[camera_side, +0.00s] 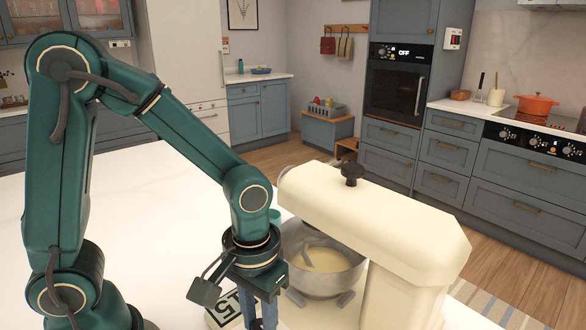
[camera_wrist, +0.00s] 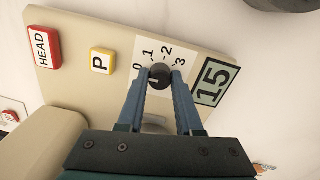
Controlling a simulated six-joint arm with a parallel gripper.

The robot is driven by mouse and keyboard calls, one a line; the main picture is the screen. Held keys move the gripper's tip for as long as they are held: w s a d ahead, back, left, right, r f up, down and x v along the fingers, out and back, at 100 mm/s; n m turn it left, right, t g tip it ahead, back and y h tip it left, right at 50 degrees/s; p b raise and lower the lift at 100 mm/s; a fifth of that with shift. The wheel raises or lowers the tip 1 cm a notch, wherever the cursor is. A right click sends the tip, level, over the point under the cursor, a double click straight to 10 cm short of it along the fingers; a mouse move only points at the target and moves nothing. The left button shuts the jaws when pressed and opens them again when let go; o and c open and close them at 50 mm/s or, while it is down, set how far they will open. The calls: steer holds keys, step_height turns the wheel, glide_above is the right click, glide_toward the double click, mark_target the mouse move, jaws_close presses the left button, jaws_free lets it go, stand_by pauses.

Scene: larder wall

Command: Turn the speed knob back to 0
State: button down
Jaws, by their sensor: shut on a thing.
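The speed knob (camera_wrist: 160,76) is a dark round knob on the cream mixer's base, seen in the wrist view. A white dial plate (camera_wrist: 152,50) around it carries the marks 0, 1, 2 and 3. My gripper (camera_wrist: 160,80) has its two blue fingers closed on the knob from both sides. A pale line shows on the knob, but I cannot tell exactly which mark it points to. In the side view my gripper (camera_side: 262,310) is low in front of the cream stand mixer (camera_side: 375,215), and the knob is hidden there.
A steel bowl (camera_side: 325,272) with pale batter sits under the mixer head. Beside the dial are a red HEAD button (camera_wrist: 42,47), a yellow P button (camera_wrist: 101,62) and a green 15 display (camera_wrist: 214,82). White worktop lies around the mixer.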

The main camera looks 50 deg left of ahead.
mark_target(260, 323)
steer(key=c, duration=0.6)
jaws_free()
steer(key=shift+r, duration=2.6)
steer(key=shift+w+a, duration=0.1)
steer(key=shift+s+a+r+m+t, duration=0.55)
steer(key=shift+a+r+t, duration=0.2)
steer(key=shift+r+t, duration=0.25)
steer(key=shift+s+a+r+m+t, duration=0.45)
steer(key=shift+s+a+r+t, duration=0.25)
steer(key=shift+a+r+t, duration=0.2)
steer(key=shift+s+a+r+m+t, duration=0.5)
steer(key=shift+s+a+r+t, duration=0.15)
steer(key=shift+r+t, duration=0.35)
